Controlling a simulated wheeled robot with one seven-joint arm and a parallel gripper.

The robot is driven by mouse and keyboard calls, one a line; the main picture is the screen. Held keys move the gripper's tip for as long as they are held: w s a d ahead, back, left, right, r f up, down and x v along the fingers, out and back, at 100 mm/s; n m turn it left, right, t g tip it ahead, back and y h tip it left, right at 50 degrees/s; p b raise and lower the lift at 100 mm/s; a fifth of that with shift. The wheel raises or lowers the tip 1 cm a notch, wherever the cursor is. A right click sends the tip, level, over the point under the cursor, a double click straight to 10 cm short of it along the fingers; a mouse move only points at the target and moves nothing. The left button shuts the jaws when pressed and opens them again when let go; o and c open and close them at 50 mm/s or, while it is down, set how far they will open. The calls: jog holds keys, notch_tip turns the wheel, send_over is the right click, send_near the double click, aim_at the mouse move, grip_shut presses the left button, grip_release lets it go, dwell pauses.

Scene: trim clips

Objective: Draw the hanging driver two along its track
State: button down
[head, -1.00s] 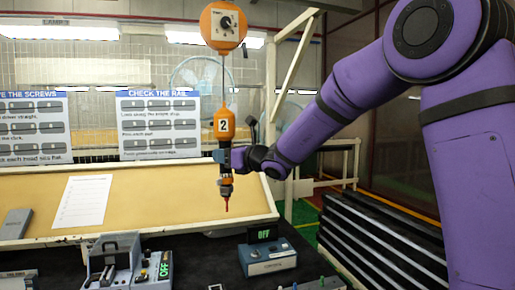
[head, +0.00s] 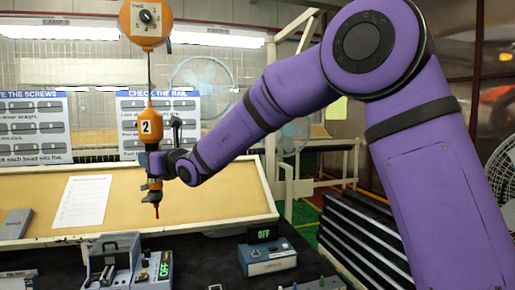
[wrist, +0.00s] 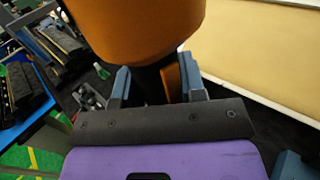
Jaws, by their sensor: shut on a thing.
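The orange driver marked 2 (head: 150,128) hangs upright on a cable from a round orange balancer (head: 145,22) in the head view. Its red-tipped bit points down, above the sloped tan board. My gripper (head: 156,164) is shut around the driver's narrower dark part, below its label, coming from the right. In the wrist view the driver's orange body (wrist: 140,28) fills the top middle, with the blue fingers (wrist: 158,84) on both sides of the dark part under it. The track above the balancer is out of view.
The tan sloped board (head: 215,195) holds a white sheet (head: 82,202). On the dark bench in front stand a grey fixture (head: 115,262) and a blue-grey box with an OFF display (head: 267,258). Instruction posters hang behind. Black stacked trays (head: 370,245) stand at right.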

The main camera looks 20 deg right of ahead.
jog(key=a+f, duration=0.3)
jog(key=a, duration=2.7)
jog(key=shift+a, duration=0.3)
dwell(0.9)
